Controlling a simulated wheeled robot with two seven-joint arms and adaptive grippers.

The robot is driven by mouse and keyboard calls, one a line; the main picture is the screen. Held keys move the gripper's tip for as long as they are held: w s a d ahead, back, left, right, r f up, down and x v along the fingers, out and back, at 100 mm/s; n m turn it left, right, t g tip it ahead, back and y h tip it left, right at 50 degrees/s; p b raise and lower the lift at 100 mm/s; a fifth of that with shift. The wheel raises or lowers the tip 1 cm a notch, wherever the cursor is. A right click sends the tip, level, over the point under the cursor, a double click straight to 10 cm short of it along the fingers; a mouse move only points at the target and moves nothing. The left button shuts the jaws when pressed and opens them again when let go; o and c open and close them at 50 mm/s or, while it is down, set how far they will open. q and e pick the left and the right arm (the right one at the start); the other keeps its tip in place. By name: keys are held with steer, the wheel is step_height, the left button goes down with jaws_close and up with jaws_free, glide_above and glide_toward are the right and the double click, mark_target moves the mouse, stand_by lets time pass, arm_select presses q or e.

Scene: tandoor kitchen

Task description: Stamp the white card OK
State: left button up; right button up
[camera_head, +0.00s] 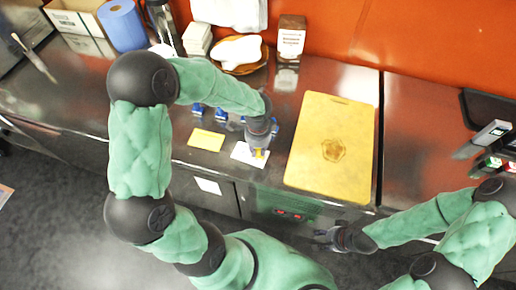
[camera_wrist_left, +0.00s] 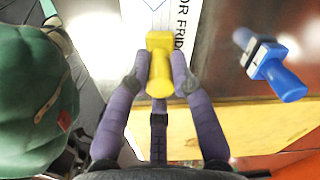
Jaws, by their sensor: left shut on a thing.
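The white card (camera_head: 243,156) lies flat on the dark steel counter, near its front edge. My left gripper (camera_head: 261,148) is over the card's right part, shut on a yellow stamp (camera_head: 259,154). In the left wrist view the yellow stamp (camera_wrist_left: 160,65) sits between the two fingers (camera_wrist_left: 159,82). Printed white card (camera_wrist_left: 178,20) shows beyond it, its lettering partly cut off. I cannot tell whether the stamp touches the card. My right gripper (camera_head: 327,238) is empty in front of the counter's edge, its fingers apart.
Several blue-handled stamps stand behind the card; one blue stamp (camera_wrist_left: 272,68) shows in the wrist view. A yellow card (camera_head: 206,140) lies left. A yellow cutting board (camera_head: 310,165) lies right. A plate (camera_head: 238,68), white stack (camera_head: 197,40) and labelled box (camera_head: 291,38) stand at the back.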

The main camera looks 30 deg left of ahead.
arm_select(q)
steer(key=shift+s, duration=0.1)
steer(key=shift+r+p, duration=2.95)
steer(key=shift+r, duration=0.6)
steer(key=shift+f, duration=0.1)
